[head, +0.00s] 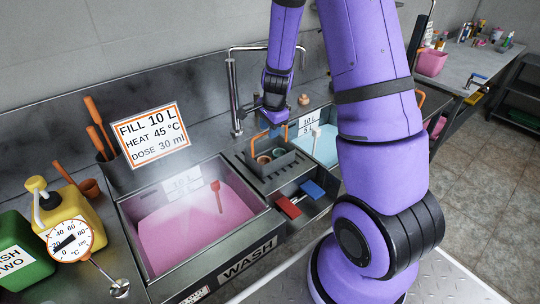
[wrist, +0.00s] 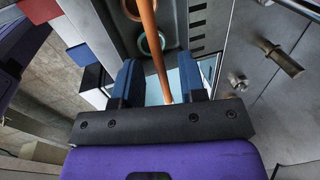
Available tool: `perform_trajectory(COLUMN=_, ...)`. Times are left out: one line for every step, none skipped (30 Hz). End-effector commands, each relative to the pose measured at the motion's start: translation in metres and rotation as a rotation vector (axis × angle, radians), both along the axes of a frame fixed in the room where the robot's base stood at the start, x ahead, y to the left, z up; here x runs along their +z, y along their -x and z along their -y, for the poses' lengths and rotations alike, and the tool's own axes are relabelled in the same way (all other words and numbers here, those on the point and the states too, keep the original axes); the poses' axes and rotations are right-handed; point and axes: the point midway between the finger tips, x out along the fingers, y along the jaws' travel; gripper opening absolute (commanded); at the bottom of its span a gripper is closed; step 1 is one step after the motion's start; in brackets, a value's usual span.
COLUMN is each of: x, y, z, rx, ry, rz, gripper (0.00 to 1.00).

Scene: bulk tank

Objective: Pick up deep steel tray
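The deep steel tray (head: 287,169) is a dark grey box between the two basins in the head view. An orange handle (head: 253,147) rises over it and round cups sit inside. My gripper (head: 272,127) is above the tray, pointing down. In the wrist view, the orange handle (wrist: 149,30) runs between the two blue fingers of my gripper (wrist: 160,75). The fingers are apart, with gaps visible on both sides of the handle. Part of the tray (wrist: 114,22) shows behind it.
A wash basin (head: 128,215) with pink liquid lies left, and a basin of pale blue liquid (head: 325,148) right. A red block (head: 289,206) and blue block (head: 312,189) lie in front of the tray. A tap (head: 233,95) stands behind. Yellow (head: 72,212) and green (head: 22,250) containers stand far left.

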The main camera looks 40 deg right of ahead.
Motion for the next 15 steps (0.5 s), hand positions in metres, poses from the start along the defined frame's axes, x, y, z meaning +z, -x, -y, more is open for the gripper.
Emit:
perform_trajectory(x=-0.007, y=-0.001, z=0.001, rx=-0.002, ry=-0.001, rz=-0.003, gripper=0.38)
perform_trajectory(x=-0.01, y=-0.001, z=0.0, rx=-0.001, ry=-0.001, rz=-0.003, gripper=0.38)
perform_trajectory(x=-0.013, y=-0.002, z=0.001, rx=-0.002, ry=0.0, rz=-0.001, gripper=0.38)
perform_trajectory(x=-0.015, y=-0.003, z=0.001, rx=-0.002, ry=0.0, rz=-0.001, gripper=0.38)
perform_trajectory(x=-0.017, y=-0.003, z=0.001, rx=-0.001, ry=0.0, rz=-0.001, gripper=0.38)
perform_trajectory(x=-0.019, y=-0.004, z=0.0, rx=-0.001, ry=0.0, rz=-0.001, gripper=0.38)
perform_trajectory(x=-0.019, y=-0.004, z=0.0, rx=0.0, ry=-0.001, rz=0.0, gripper=0.38)
perform_trajectory(x=-0.02, y=-0.004, z=0.0, rx=0.0, ry=-0.001, rz=0.0, gripper=0.38)
perform_trajectory(x=-0.02, y=-0.004, z=0.0, rx=0.0, ry=0.0, rz=0.0, gripper=0.38)
perform_trajectory(x=-0.02, y=-0.004, z=0.0, rx=0.0, ry=0.0, rz=0.001, gripper=0.38)
perform_trajectory(x=-0.02, y=-0.004, z=0.0, rx=0.0, ry=0.0, rz=0.001, gripper=0.38)
perform_trajectory(x=-0.02, y=-0.004, z=0.0, rx=0.0, ry=0.0, rz=0.001, gripper=0.38)
perform_trajectory(x=-0.02, y=-0.004, z=0.0, rx=0.0, ry=0.0, rz=0.001, gripper=0.38)
perform_trajectory(x=-0.02, y=-0.004, z=0.0, rx=0.0, ry=0.0, rz=0.001, gripper=0.38)
perform_trajectory(x=-0.02, y=-0.004, z=0.0, rx=0.0, ry=0.0, rz=0.001, gripper=0.29)
